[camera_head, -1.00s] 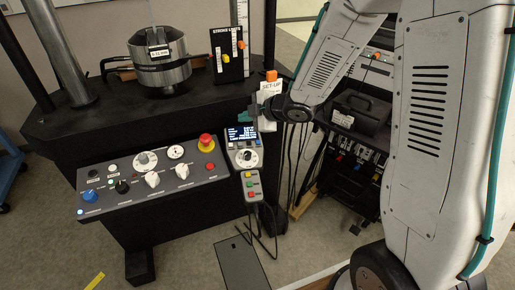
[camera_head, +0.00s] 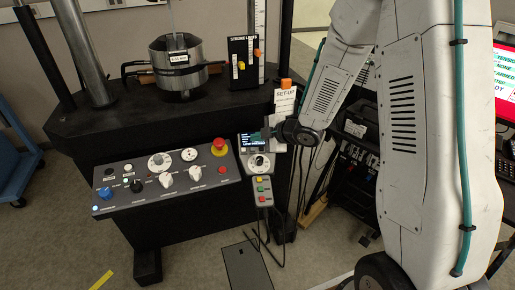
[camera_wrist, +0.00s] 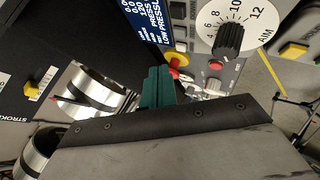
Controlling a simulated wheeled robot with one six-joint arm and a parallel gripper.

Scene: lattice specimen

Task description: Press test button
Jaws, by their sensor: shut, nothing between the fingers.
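My gripper (camera_head: 268,132) is shut and empty, in front of the upper right of a small control box with a lit display (camera_head: 236,139) and a dial (camera_head: 259,161). In the wrist view its teal fingers (camera_wrist: 157,84) point up beside the display (camera_wrist: 151,18). A pendant (camera_head: 262,190) with yellow, green and red buttons hangs below the box. Its yellow button (camera_wrist: 293,50) shows at right in the wrist view. The sloped console (camera_head: 165,185) carries knobs, a red button (camera_head: 223,170) and other controls. I cannot read which button is marked test.
A red emergency stop (camera_head: 219,144) stands on the console's right end. A metal cylinder (camera_head: 178,65) and a black stroke plate (camera_head: 243,62) stand on the machine table behind. A set-up card (camera_head: 285,100) is close to my gripper. A dark cabinet (camera_head: 352,150) is at right.

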